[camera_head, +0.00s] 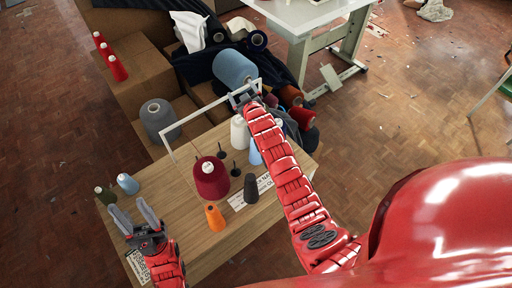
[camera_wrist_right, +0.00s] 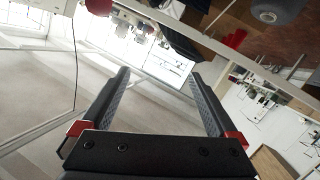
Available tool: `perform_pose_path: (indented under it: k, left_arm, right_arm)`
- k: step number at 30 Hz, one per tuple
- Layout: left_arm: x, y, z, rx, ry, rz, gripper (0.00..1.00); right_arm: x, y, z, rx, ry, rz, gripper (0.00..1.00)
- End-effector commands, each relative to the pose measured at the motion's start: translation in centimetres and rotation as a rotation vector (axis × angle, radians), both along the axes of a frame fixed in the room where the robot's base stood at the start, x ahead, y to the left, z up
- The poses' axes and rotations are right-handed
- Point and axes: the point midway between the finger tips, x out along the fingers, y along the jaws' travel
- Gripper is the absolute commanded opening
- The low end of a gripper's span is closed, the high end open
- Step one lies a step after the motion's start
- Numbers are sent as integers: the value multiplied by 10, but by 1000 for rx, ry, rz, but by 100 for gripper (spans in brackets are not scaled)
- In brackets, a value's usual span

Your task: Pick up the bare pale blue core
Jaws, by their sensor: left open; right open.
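A small pale blue cone (camera_head: 127,184) stands near the table's left edge, beside a dark green one (camera_head: 106,195). Another pale blue piece (camera_head: 255,152) shows partly behind my right arm, next to a white cone (camera_head: 239,133). I cannot tell for sure which of them is the bare core. My left gripper (camera_head: 134,212) is open and empty, in front of the small pale blue cone and apart from it. My right gripper (camera_head: 243,94) is open at the table's far side, near a large blue cone (camera_head: 235,68). The right wrist view shows nothing between its fingers (camera_wrist_right: 160,73).
The wooden table (camera_head: 185,235) also bears a dark red cone (camera_head: 211,178), an orange cone (camera_head: 215,218), a dark grey cone (camera_head: 250,188) and thin black pegs. A white wire frame (camera_head: 203,110) rises over its far side. Cardboard boxes (camera_head: 140,85) stand behind.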

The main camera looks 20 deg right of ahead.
Motion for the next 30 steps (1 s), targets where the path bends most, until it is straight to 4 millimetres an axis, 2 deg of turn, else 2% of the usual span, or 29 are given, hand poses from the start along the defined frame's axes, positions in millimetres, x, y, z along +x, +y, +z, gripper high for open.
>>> perform_pose_path:
  k: [1, 3, 6, 9, 15, 19, 23, 26, 30]
  left_arm:
    - [0, 0, 0, 0, 0, 0, 50]
    - [0, 0, 0, 0, 0, 0, 50]
    - [0, 0, 0, 0, 0, 0, 50]
    - [0, 0, 0, 0, 0, 0, 50]
    - [0, 0, 0, 0, 0, 0, 50]
    - [0, 0, 0, 0, 0, 0, 50]
    - [0, 0, -2, 0, 0, 0, 50]
    - [0, 0, -6, 0, 0, 0, 50]
    - [0, 0, -18, 0, 0, 0, 50]
  right_arm:
    - [11, -6, -4, -24, 99, -21, 95]
    - [17, -18, -16, -54, 263, -54, 95]
    - [9, -31, -27, -78, 503, -92, 95]
    - [-15, -38, -30, -78, 749, -115, 95]
    - [-82, -30, -10, -32, 1153, -96, 95]
    - [-114, -22, 4, -5, 1307, -66, 95]
    - [-127, -19, 7, 6, 1364, -53, 95]
    - [-129, -20, -5, 6, 1373, -52, 95]
    - [-127, -20, -30, 7, 1367, -52, 95]
